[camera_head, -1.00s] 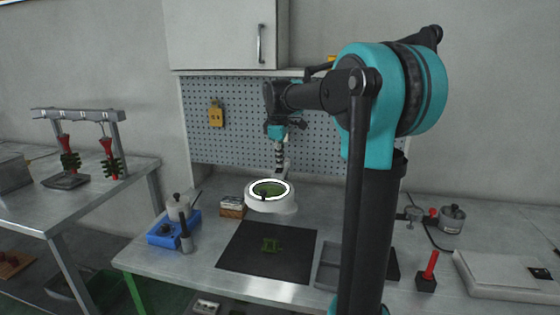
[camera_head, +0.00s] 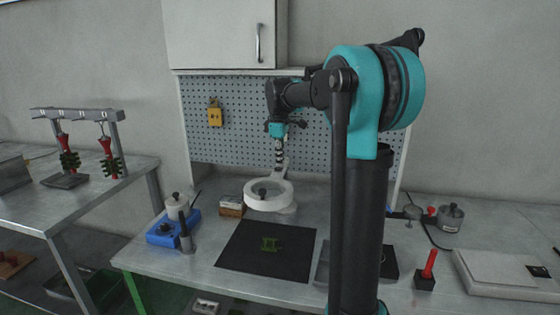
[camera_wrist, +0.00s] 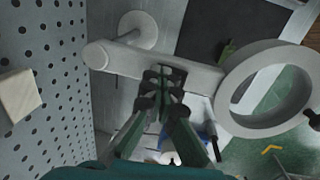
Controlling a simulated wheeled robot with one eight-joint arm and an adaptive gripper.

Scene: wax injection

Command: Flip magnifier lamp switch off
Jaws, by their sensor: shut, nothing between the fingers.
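The white magnifier lamp (camera_head: 268,206) stands over the back of the bench, and its ring is unlit. In the wrist view its ring (camera_wrist: 229,98) is at the right, joined to a white arm that runs left to a round base. My gripper (camera_head: 279,160) points down at the lamp arm, behind the ring. In the wrist view its fingertips (camera_wrist: 164,82) are together and empty, at a dark slot in the lamp arm where the switch appears to be. The fingers largely hide the switch, so its position and any contact are unclear.
A black mat (camera_head: 233,262) with a small green piece (camera_head: 270,244) lies in front of the lamp. A blue device (camera_head: 160,233) and a small box (camera_head: 231,206) stand to the left. The pegboard (camera_head: 235,140) rises close behind my gripper.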

